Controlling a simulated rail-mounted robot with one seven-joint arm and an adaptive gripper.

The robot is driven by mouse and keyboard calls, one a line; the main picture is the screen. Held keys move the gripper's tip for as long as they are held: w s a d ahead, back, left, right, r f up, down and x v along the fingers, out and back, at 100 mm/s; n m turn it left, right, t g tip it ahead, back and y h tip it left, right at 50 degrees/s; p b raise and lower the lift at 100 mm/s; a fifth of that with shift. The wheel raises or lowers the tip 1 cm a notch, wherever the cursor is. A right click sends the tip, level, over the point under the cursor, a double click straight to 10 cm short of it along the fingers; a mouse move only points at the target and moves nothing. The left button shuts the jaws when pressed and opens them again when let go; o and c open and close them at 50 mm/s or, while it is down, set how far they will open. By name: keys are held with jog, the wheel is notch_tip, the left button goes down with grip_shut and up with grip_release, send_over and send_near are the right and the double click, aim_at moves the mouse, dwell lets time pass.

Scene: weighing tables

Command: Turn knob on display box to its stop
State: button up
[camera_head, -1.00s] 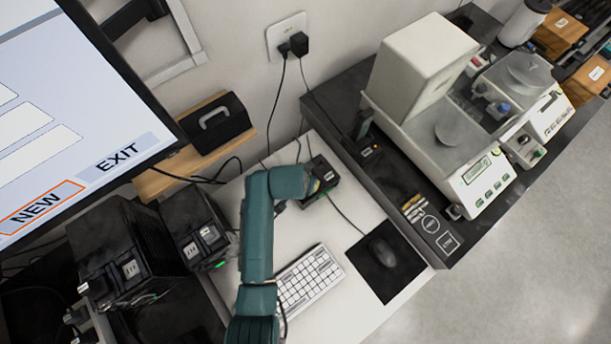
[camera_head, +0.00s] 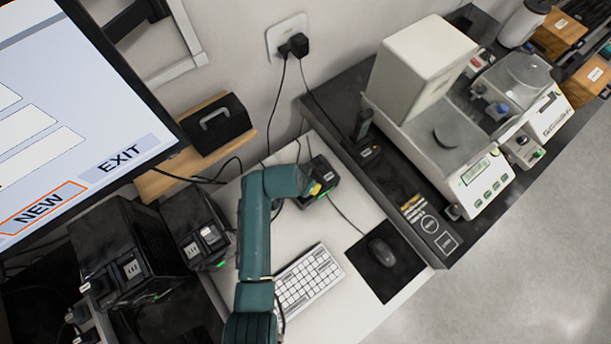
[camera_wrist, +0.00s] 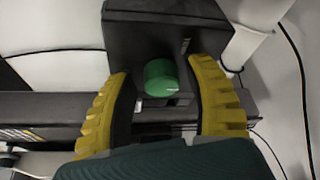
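The display box (camera_wrist: 165,22) is a dark box in the wrist view, with a round green knob (camera_wrist: 160,77) standing out from its face. In the head view the box (camera_head: 322,172) sits at the back of the white desk, partly hidden by my gripper (camera_head: 314,188). In the wrist view my gripper (camera_wrist: 160,72) is open, with one yellow ribbed finger on each side of the knob. A gap shows between the knob and each finger, so I see no contact. The knob is hidden in the head view.
A keyboard (camera_head: 308,280) and a mouse (camera_head: 382,252) on a black pad lie in front of the box. A dark bench with a white balance (camera_head: 470,185) is to the right. Black boxes (camera_head: 195,228) and a large monitor (camera_head: 75,120) are to the left.

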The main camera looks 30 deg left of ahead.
jog(key=shift+o, duration=0.2)
jog(key=shift+w+r, duration=0.1)
jog(key=shift+r, duration=0.15)
jog(key=v, duration=1.1)
jog(key=shift+s+r, duration=0.25)
jog(key=shift+r, duration=0.1)
